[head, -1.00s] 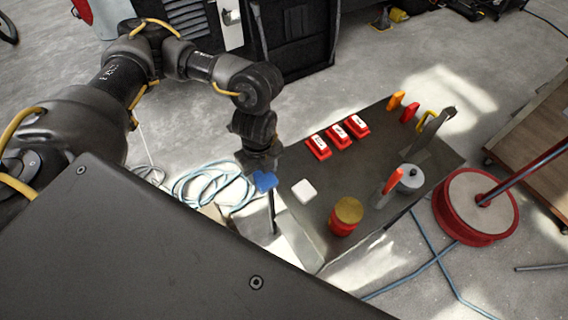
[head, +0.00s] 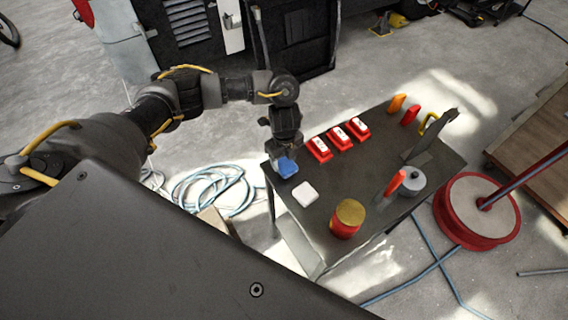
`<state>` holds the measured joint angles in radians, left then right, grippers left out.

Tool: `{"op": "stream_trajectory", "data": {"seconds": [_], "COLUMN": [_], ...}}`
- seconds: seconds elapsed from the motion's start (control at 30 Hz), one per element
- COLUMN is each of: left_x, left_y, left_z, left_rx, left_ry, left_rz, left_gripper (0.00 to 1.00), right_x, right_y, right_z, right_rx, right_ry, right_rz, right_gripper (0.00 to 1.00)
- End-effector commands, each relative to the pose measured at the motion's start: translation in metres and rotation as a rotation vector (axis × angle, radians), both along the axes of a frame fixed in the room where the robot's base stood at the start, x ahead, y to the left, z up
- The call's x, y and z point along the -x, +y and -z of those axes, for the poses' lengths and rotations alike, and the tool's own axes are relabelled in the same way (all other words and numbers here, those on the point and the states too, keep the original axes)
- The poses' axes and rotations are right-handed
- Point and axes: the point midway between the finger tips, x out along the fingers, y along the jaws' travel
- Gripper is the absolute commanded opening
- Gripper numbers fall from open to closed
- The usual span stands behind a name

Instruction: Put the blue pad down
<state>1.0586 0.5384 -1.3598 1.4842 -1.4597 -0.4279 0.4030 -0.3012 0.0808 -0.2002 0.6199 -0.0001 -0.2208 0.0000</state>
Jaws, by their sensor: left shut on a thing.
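The blue pad (head: 287,167) is at the left corner of the dark table (head: 330,190), at the lower end of my left gripper (head: 284,158). The gripper points down and is shut on the pad. The pad is over the tabletop, left of a white pad (head: 305,194). I cannot tell whether the pad touches the table. The fingertips are mostly hidden behind the pad and the wrist. My right gripper is not in view.
Several red blocks with white labels (head: 340,138) stand along the table's back edge, close right of the gripper. A red jar with a yellow lid (head: 347,218), a grey round container (head: 411,183) and an upright grey bracket (head: 432,135) stand further right. Blue hose (head: 208,188) lies on the floor.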

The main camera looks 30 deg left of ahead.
Motion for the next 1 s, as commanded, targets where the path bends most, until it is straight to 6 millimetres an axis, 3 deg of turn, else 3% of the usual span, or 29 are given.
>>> {"op": "stream_trajectory", "data": {"seconds": [0.07,0.13,0.4,0.43,0.57,0.87,1.0], "left_x": [0.004,0.003,0.004,0.004,0.003,0.002,0.002], "left_y": [0.000,-0.001,0.000,0.000,0.000,0.000,0.000], "left_z": [0.016,0.018,0.026,0.026,0.026,0.025,0.033], "left_rx": [0.001,0.000,-0.003,-0.002,-0.001,0.000,0.000], "left_ry": [0.009,0.006,0.005,0.007,0.005,0.003,0.002], "left_rz": [-0.003,-0.001,0.002,0.002,0.001,0.001,0.001], "left_gripper": [0.35,0.36,0.32,0.56,0.73,0.75,0.75], "right_x": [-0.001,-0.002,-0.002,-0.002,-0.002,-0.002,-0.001], "right_y": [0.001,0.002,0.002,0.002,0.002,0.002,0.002], "right_z": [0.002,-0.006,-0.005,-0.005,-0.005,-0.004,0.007], "right_rx": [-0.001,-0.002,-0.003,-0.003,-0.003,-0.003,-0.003], "right_ry": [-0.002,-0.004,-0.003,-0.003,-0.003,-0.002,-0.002], "right_rz": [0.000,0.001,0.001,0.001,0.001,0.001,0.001], "right_gripper": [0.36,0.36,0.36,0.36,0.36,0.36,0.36]}}
